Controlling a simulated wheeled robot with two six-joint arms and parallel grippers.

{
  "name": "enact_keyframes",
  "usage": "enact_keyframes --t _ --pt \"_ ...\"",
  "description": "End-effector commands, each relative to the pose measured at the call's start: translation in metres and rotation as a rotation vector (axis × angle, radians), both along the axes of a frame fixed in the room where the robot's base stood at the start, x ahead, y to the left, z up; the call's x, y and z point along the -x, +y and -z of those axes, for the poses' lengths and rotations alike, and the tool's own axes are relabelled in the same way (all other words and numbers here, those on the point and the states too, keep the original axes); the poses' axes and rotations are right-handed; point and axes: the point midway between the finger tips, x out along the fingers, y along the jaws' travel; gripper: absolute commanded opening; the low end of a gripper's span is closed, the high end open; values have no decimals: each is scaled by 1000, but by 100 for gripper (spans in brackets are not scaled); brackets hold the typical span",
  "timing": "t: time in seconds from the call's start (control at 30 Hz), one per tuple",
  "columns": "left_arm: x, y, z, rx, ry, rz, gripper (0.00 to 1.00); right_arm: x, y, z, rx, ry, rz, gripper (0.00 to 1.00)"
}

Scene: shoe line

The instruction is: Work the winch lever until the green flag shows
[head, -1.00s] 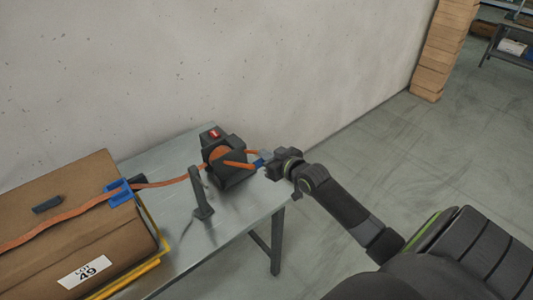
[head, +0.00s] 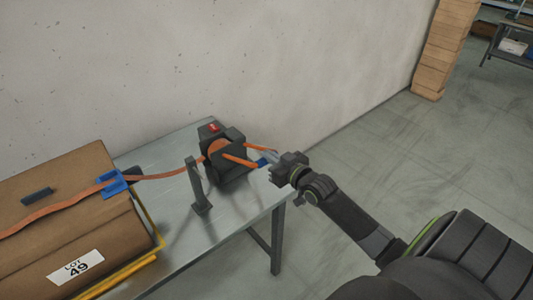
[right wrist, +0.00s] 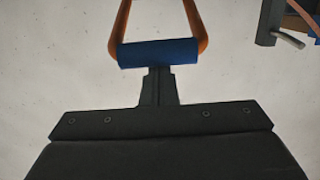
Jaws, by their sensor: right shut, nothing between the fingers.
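The winch (head: 236,179) is a dark block with an orange drum at the table's right end. A small red flag (head: 213,128) shows on its top; I see no green. Its lever has two orange arms (head: 240,161) joined by a blue grip bar, which shows clearly in the right wrist view (right wrist: 158,52). My right gripper (head: 270,158) is shut, with its fingertips (right wrist: 158,74) right at the bar's near side, seemingly touching it, not around it. An orange strap (head: 160,177) runs from the winch over a brown box (head: 100,238). My left gripper is out of view.
A dark upright post (head: 196,184) stands on the grey metal table (head: 165,222) beside the winch. The box has a blue strap guide (head: 112,183) and sits by a yellow edge (head: 127,281). The wall (head: 270,60) is close behind. The floor to the right is open.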

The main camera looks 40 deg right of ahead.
Motion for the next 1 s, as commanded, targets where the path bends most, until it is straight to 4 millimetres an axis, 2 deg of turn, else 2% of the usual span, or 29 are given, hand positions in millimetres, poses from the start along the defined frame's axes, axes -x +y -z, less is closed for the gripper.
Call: enact_keyframes --t 0.03,0.5,1.0 --pt "0 0 15 0 0 0 94 3 0 13 -1 -17 1 0" --pt "0 0 97 0 0 0 94 18 -2 54 -24 -296 2 0" --pt "0 0 126 0 0 0 94 26 -2 86 -28 -330 1 0"
